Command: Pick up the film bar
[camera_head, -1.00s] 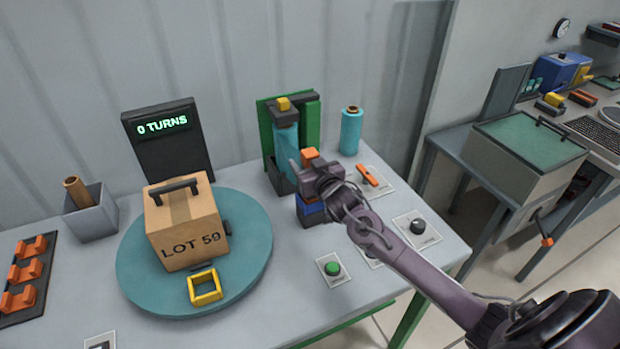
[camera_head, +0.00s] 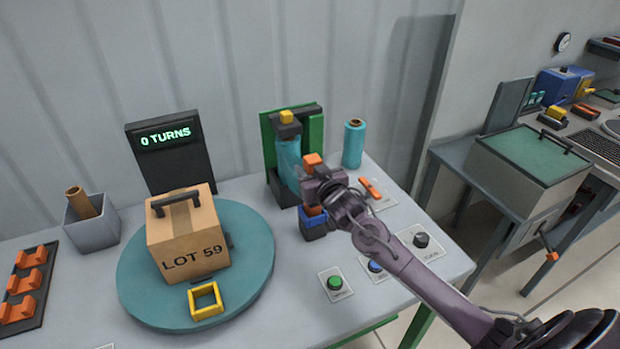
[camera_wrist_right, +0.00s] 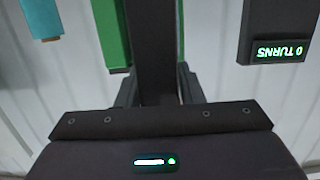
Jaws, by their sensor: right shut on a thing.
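The film bar shows an orange end (camera_head: 312,160) above my right gripper (camera_head: 309,186) in the head view. My right gripper is shut on it. In the wrist view a dark bar (camera_wrist_right: 153,50) stands between the two fingers of the right gripper (camera_wrist_right: 158,92). Below the gripper is a blue and dark block (camera_head: 314,222) on the table, with a bit of orange just above it. The gripper hides most of the bar, so I cannot tell whether its lower end touches the block. My left gripper is not in view.
A green stand (camera_head: 317,140) with a teal film roll (camera_head: 289,158) is just behind the gripper. Another teal roll (camera_head: 353,145) stands behind right. A turntable (camera_head: 255,265) carrying a box (camera_head: 188,240) is left. Buttons (camera_head: 335,283) lie in front.

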